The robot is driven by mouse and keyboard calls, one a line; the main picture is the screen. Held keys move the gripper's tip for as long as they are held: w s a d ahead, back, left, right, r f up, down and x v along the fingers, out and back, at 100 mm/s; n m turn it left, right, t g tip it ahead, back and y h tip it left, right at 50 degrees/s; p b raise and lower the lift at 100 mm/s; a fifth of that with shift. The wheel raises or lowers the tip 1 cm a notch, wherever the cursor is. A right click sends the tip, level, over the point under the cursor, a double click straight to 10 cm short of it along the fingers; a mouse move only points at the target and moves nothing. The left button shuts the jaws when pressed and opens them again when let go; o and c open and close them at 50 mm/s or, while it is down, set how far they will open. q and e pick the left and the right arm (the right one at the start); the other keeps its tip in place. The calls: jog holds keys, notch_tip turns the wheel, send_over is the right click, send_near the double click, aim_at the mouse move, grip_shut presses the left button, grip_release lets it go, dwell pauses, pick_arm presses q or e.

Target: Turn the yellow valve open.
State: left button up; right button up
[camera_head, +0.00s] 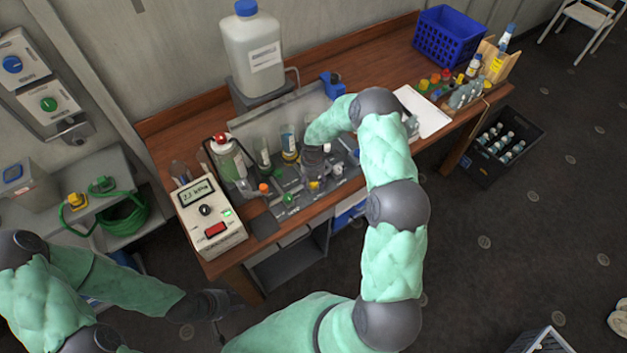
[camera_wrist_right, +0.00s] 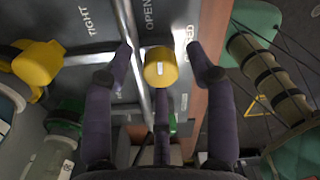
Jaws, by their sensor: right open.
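The yellow valve knob (camera_wrist_right: 160,68) sits on a grey panel in the right wrist view, with a small white mark on its face. The word OPEN is printed beside it, and another label is partly hidden by glare. My right gripper (camera_wrist_right: 165,72) is open, its dark fingers spread on either side of the knob; I see no clear contact. In the head view the yellow knob (camera_head: 314,186) shows just below my right gripper (camera_head: 317,170), partly covered by my arm. My left gripper (camera_head: 226,304) hangs low in front of the bench; its fingers are too small to read.
A meter box (camera_head: 208,214) stands at the bench's left end. A green-labelled bottle (camera_head: 228,158) and other vessels stand behind the panel. A white jug (camera_head: 252,50), blue basket (camera_head: 448,36) and bottle rack (camera_head: 490,62) are further back. A second yellow part (camera_wrist_right: 38,62) lies left in the wrist view.

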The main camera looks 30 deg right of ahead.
notch_tip(320, 180, up, 12)
dwell(0.5)
jog(key=shift+w+a, duration=0.1)
jog(key=shift+w, duration=0.05)
jog(key=s+a+f+m+y, duration=0.3)
jog(key=s+a+f+m, duration=0.85)
jog(key=a, duration=0.25)
jog(key=s+a+f+m+y, duration=0.15)
jog(key=s+a+m, duration=0.25)
jog(key=s+m, duration=0.4)
jog(key=s+a+f+m+h, duration=0.1)
jog(key=s+a+f+m, duration=0.2)
jog(key=s+m, duration=0.55)
jog(key=w+a+f+n+b, duration=0.1)
jog(key=w+f+b, duration=0.2)
jog(key=f+b, duration=1.1)
jog(key=b, duration=0.2)
jog(key=shift+a+f+t+b, duration=0.2)
jog(key=shift+a+t+b, duration=0.1)
jog(key=shift+b, duration=0.05)
